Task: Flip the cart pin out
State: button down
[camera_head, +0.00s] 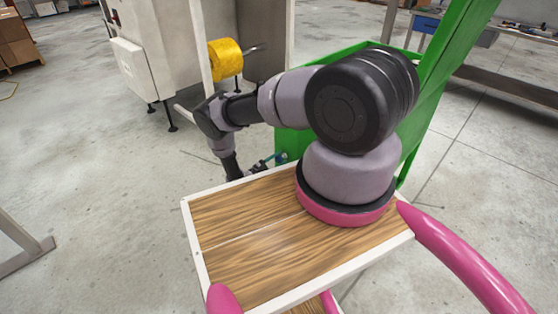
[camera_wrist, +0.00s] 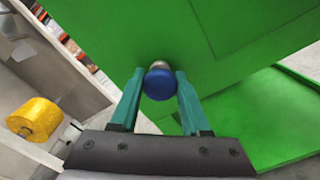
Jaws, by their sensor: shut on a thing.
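The cart pin (camera_wrist: 160,82) shows in the wrist view as a round blue knob on a pale metal collar, set against the green cart panel (camera_wrist: 120,25). My gripper (camera_wrist: 160,88) has its two teal fingers on either side of the knob and is shut on it. In the head view my gripper (camera_head: 270,160) is small and low beside the green cart (camera_head: 295,143), partly hidden behind the wooden top and my arm. The pin itself cannot be made out there.
A grey machine (camera_head: 150,50) with a yellow roll (camera_head: 226,59) on a bar stands behind my arm. A workbench (camera_head: 500,60) is at the back right, and cardboard boxes (camera_head: 15,42) are at the far left. The floor on the left is mostly clear.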

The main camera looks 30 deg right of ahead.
jog(key=shift+v, duration=1.4)
jog(key=shift+f, duration=0.1)
jog(key=shift+c, duration=1.9)
grip_release()
jog(key=shift+a, duration=0.1)
jog(key=v, duration=1)
jog(key=shift+s+a, duration=0.15)
jog(key=shift+a, duration=0.2)
